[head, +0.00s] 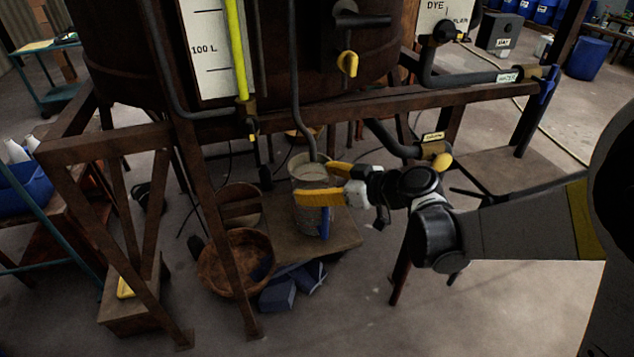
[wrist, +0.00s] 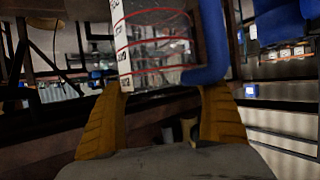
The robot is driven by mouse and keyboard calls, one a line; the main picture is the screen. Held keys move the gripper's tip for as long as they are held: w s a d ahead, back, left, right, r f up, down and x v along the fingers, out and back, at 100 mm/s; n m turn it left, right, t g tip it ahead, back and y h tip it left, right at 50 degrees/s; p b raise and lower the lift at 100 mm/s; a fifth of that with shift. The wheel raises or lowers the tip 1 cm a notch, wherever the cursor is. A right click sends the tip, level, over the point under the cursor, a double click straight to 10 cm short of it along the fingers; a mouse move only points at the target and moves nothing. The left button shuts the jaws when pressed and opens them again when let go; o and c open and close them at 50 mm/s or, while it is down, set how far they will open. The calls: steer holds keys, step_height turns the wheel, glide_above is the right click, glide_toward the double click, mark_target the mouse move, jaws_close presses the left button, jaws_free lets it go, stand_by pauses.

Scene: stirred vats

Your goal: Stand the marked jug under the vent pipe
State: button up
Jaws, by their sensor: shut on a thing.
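The marked jug (head: 311,201) is a clear, greyish jug with a blue handle, and red lines show on its wall in the wrist view (wrist: 155,45). My gripper (head: 316,182) has its yellow fingers shut around the jug's upper part from the right. In the wrist view the fingers (wrist: 164,100) lie on either side of the jug's lower edge in the picture. The jug looks upright in the head view. The dark vent pipe (head: 302,100) comes down from the vat, and its lower end meets the jug's mouth in the picture. I cannot tell if the jug's base touches the wooden platform (head: 345,236).
A round brown basket (head: 235,262) and blue cloth-like items (head: 292,286) lie left and front of the platform. Rusty frame legs (head: 222,230) stand close to the left. A yellow-handled valve pipe (head: 405,150) hangs above my wrist. Open floor (head: 340,310) lies in front.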

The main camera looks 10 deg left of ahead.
steer(key=o, duration=1.2)
steer(key=shift+f, duration=0.1)
steer(key=shift+o, duration=0.2)
steer(key=s+d+r+m+h+p, duration=0.1)
steer(key=s+d+m+h, duration=0.3)
steer(key=d, duration=0.7)
steer(key=s+d+r+m+t+h+p, duration=0.1)
steer(key=s+d+r+m+h, duration=0.2)
steer(key=s+d, duration=0.6)
steer(key=s+d+r+m+t+h+p, duration=0.1)
steer(key=s+d+m+h, duration=0.4)
steer(key=d, duration=0.8)
steer(key=shift+s+d+r+m+p, duration=0.4)
steer(key=shift+s+r+m+p, duration=0.3)
steer(key=shift+s, duration=0.4)
steer(key=shift+f, duration=0.1)
